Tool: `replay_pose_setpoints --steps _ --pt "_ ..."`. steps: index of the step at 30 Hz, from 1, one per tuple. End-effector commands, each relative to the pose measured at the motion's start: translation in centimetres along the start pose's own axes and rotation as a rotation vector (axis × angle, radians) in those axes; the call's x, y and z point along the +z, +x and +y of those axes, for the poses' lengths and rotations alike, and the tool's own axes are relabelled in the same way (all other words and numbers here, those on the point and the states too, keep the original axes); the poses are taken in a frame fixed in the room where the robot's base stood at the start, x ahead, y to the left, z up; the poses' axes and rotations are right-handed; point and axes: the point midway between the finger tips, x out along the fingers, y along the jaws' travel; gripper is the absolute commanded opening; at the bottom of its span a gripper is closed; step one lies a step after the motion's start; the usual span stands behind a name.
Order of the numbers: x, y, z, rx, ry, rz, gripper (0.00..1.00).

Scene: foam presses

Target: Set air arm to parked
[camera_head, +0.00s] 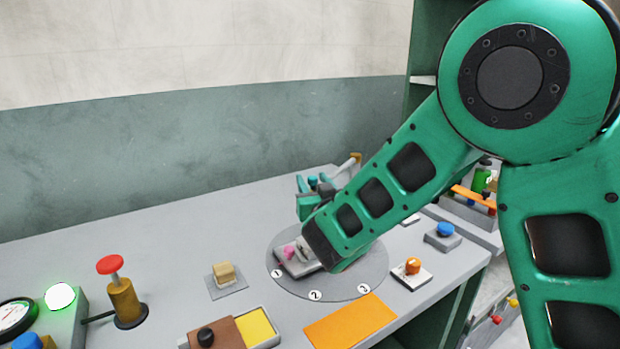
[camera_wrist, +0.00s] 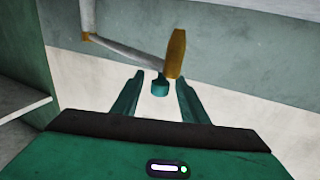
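The air arm appears to be the pale grey bar (camera_wrist: 130,50) with a tan handle (camera_wrist: 176,52), seen in the wrist view just beyond my fingertips. In the head view its tan end (camera_head: 355,158) shows behind my forearm, and the rest is mostly hidden. My gripper (camera_head: 312,181) is over the back of the bench, its fingers spread. In the wrist view, my gripper (camera_wrist: 158,82) is open. A small teal cylinder (camera_wrist: 160,86) shows between the fingers, below the bar; I cannot tell whether they touch it or what it joins.
A grey turntable (camera_head: 340,287) with numbered marks and a small press lies under my forearm. A red-topped plunger (camera_head: 110,264), a tan block (camera_head: 224,272), an orange mat (camera_head: 349,320), an orange knob (camera_head: 412,265) and a blue button (camera_head: 445,229) stand around. The bench's back left is clear.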

Motion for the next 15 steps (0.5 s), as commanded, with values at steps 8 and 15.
replay_pose_setpoints --steps 8,15 --pt "0.0 3.5 0.1 0.002 0.001 0.0 0.4" --pt "0.0 4.3 0.1 0.001 0.0 0.0 0.4"
